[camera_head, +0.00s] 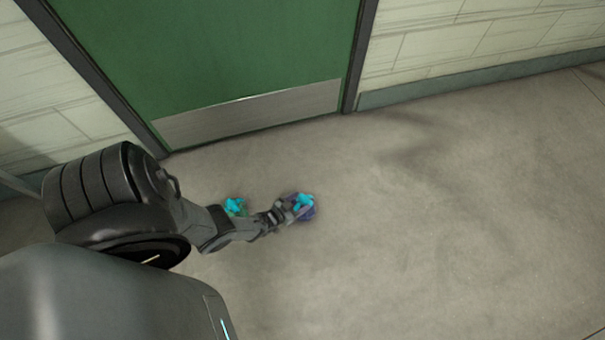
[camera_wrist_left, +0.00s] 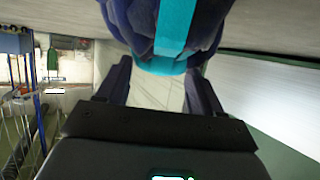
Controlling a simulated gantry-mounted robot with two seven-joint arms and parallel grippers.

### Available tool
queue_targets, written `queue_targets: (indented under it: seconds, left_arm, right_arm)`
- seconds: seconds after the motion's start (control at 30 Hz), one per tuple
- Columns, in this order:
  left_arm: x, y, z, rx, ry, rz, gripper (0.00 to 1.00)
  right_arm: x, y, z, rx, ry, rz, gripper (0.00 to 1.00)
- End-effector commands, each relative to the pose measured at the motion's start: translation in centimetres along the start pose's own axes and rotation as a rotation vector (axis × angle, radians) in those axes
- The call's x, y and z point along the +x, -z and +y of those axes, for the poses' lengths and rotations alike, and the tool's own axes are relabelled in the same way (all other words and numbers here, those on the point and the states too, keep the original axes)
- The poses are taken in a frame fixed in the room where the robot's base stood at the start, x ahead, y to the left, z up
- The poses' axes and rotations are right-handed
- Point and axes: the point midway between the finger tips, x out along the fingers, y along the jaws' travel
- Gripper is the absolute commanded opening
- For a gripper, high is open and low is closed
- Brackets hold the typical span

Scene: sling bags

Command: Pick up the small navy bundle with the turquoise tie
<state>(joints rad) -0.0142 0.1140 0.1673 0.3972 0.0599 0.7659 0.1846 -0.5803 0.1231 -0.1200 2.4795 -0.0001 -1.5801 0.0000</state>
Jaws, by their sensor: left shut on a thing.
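The small navy bundle (camera_head: 308,212) with a turquoise tie (camera_head: 303,201) is at the end of my left arm in the head view. My left gripper (camera_head: 290,209) is shut on it. In the left wrist view, the navy bundle (camera_wrist_left: 205,28) fills the top middle, with the turquoise tie (camera_wrist_left: 173,40) running down its face. The two dark fingers of my left gripper (camera_wrist_left: 158,88) reach up to either side of the bundle's lower part. Whether the bundle touches the floor is hard to tell. My right gripper is not in view.
A second bundle, greenish with a turquoise tie (camera_head: 236,207), lies on the floor just behind my left forearm, partly hidden. A green door (camera_head: 215,50) with a metal kick plate (camera_head: 250,112) stands behind. The grey floor (camera_head: 460,220) to the right is clear.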

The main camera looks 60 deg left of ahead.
Motion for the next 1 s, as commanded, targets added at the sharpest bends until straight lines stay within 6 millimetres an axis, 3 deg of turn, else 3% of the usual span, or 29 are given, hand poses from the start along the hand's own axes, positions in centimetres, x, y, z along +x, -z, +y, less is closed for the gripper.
queue_targets:
  seconds: [0.03, 0.2, 0.67, 1.0]
  left_arm:
    - [0.1, 0.1, 0.0, 0.0, 0.0, 0.001, 0.33]
    - [0.1, 0.1, 0.0, 0.0, 0.0, 0.002, 0.07]
    - [-0.2, 0.8, 0.0, 0.0, 0.0, 0.003, 0.07]
    - [-1.8, 4.6, 0.0, 0.001, 0.0, 0.002, 0.07]
  right_arm:
    - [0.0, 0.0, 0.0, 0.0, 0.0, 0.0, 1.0]
    - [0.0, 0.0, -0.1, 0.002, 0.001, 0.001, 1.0]
    - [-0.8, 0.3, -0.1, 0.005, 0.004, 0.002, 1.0]
    - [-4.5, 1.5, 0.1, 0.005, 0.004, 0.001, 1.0]
